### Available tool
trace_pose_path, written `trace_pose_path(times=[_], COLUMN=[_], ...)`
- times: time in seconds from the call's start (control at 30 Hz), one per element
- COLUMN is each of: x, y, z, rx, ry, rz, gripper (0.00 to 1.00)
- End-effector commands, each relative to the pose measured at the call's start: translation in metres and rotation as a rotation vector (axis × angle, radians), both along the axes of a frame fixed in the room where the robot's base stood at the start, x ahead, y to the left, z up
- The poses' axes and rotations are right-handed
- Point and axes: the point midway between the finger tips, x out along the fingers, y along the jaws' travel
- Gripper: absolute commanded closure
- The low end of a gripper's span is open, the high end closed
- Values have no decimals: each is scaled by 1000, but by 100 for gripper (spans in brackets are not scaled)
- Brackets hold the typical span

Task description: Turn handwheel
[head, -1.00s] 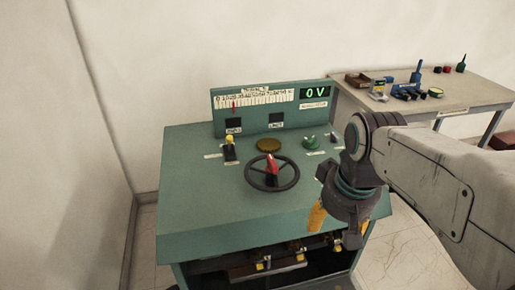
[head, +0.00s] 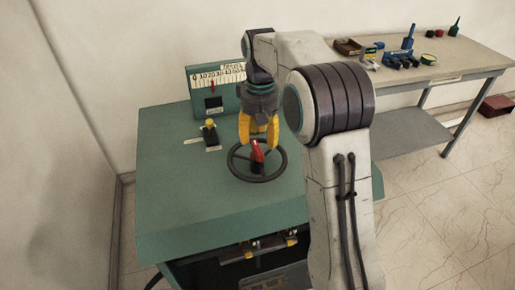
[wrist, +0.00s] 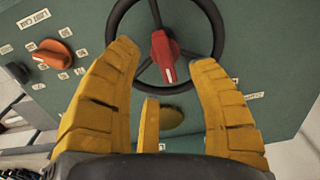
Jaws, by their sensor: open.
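The handwheel (head: 274,176) is a dark ring with spokes and a red pointer knob (head: 257,152) at its hub, on the sloping top of the green console (head: 180,205). It also shows in the wrist view as a black ring (wrist: 219,30) with the red knob (wrist: 164,56) at the top middle. My gripper (head: 258,146) points down just above the wheel's hub, its yellow fingers close to the red knob in the head view. In the wrist view the fingers (wrist: 165,65) are spread apart, with the knob between and beyond their tips. Nothing is held; contact cannot be told.
A lever with a yellow knob (head: 210,125) stands left of the wheel. The scale panel (head: 203,84) rises behind, partly hidden by my arm. An orange knob (wrist: 51,53) shows in the wrist view. A side table (head: 450,68) with tools stands at right.

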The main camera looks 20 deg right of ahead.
Motion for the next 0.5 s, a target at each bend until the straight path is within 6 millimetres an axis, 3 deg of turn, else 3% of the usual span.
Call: trace_pose_path(times=[0.2,0.5], x=[-1,-1], y=[0,0], z=[-29,-51], rx=[0,0], ry=[4,1], rz=[0,0], gripper=[47,47])
